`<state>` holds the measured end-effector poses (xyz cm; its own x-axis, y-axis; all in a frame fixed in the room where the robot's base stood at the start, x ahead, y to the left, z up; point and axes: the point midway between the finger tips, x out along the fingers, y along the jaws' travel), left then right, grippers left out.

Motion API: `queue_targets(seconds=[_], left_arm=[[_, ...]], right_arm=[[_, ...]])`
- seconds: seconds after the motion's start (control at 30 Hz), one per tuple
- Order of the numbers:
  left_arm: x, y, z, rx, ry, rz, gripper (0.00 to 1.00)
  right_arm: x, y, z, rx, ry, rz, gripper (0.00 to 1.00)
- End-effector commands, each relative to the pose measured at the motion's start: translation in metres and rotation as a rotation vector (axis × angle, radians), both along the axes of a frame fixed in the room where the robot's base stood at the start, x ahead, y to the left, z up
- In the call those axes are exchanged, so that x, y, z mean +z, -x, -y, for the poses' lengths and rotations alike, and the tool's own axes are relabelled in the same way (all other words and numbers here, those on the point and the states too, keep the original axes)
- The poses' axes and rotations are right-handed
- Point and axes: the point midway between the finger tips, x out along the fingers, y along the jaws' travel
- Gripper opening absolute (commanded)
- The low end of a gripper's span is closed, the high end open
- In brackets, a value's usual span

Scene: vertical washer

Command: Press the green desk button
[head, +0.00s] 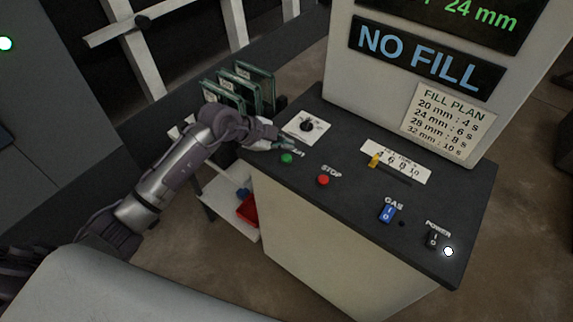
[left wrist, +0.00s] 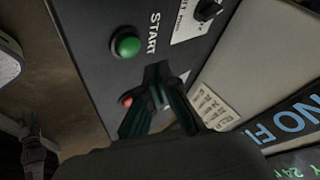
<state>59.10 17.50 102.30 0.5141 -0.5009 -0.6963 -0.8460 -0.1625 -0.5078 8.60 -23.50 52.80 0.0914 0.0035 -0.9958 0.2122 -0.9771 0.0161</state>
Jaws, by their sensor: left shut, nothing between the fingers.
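The green desk button (head: 287,158) sits on the dark desk top (head: 345,190), near its left edge. In the left wrist view the green button (left wrist: 126,45) stands clear beside the word START. My left gripper (head: 290,145) is shut and empty, over the desk just behind the green button in the head view. It partly covers the START label there. In the left wrist view the gripper's fingertips (left wrist: 158,68) point toward the desk, to the lower right of the button; I cannot tell the height gap.
A red STOP button (head: 323,180) is right of the green one. A NO FILL sign (head: 425,57) stands behind.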

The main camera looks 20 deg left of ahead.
Motion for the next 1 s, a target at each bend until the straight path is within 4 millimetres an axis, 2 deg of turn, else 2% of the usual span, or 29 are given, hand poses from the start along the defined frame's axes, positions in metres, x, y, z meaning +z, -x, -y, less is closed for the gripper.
queue_targets(seconds=[0.03, 0.2, 1.0], left_arm=[[-0.009, 0.0, 0.0, 0.001, 0.0, -0.003, 0.0], [-0.019, 0.0, 0.0, 0.001, 0.001, -0.001, 0.0], [-0.02, 0.0, 0.0, 0.0, 0.0, -0.001, 0.0]], right_arm=[[-0.005, 0.0, 0.0, 0.0, 0.0, 0.0, 0.4], [-0.009, 0.0, 0.0, 0.0, 0.001, 0.0, 0.4], [-0.008, 0.0, 0.0, 0.001, 0.0, 0.0, 0.4]])
